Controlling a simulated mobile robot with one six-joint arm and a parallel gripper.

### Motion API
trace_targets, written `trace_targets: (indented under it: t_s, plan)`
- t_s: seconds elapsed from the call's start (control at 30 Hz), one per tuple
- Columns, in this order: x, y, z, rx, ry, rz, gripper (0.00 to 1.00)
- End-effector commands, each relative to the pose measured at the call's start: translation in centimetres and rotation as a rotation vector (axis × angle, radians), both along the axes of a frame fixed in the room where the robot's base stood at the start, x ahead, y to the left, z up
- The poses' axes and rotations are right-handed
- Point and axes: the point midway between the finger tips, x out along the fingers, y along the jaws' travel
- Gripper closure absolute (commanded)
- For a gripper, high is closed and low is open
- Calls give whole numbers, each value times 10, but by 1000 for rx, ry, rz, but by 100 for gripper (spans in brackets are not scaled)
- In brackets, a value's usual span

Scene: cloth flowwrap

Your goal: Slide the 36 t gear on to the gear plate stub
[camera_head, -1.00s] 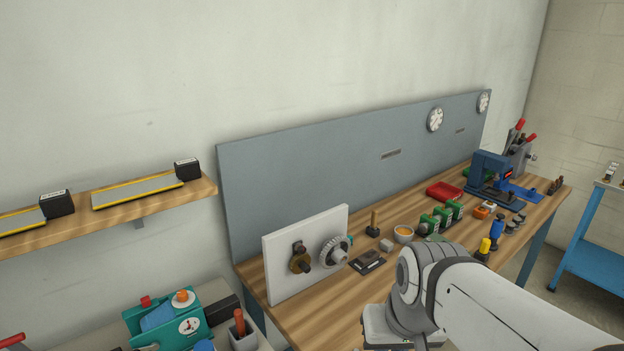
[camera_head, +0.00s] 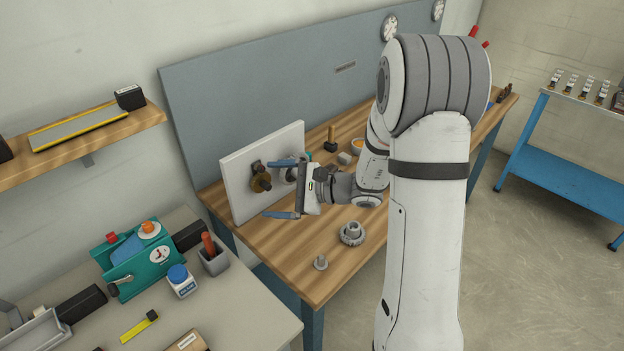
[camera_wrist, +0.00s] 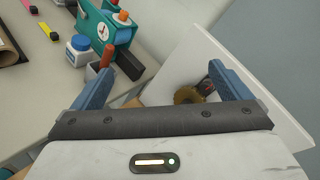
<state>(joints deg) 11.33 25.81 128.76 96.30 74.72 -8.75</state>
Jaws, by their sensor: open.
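The white gear plate (camera_head: 238,190) stands upright on the bench. A brass gear on a dark stub (camera_head: 260,180) is on its left half and also shows in the wrist view (camera_wrist: 187,95). A pale toothed gear (camera_head: 292,174) at its right is mostly hidden behind my gripper. My gripper (camera_head: 267,189) is open and empty in front of the plate, its blue fingers one above the other. A grey toothed gear with a hub (camera_head: 351,233) lies on the bench to the right of my gripper. I cannot tell which gear is the 36 t one.
A small grey flanged part (camera_head: 321,263) lies near the bench's front edge. A grey side table (camera_head: 235,315) holds a teal device (camera_head: 135,262), a blue-lidded jar (camera_head: 181,282) and a pen cup (camera_head: 213,258). Bench wood (camera_head: 290,255) in front of the plate is clear.

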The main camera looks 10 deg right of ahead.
Motion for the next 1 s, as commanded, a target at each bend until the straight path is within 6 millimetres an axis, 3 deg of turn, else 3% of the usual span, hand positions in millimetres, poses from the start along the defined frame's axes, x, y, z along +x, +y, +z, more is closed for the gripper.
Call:
trace_targets:
  t_s: [0.1,0.2,0.4,0.5,0.67,1.0]
  plan:
    - [40,-26,-25,125,42,-188,0]
    - [68,-52,-47,210,61,-340,0]
    - [97,-96,-83,303,76,-563,0]
    - [102,-106,-91,321,76,-614,0]
    - [113,-105,-92,326,75,-631,0]
    - [155,-77,-91,326,75,-628,0]
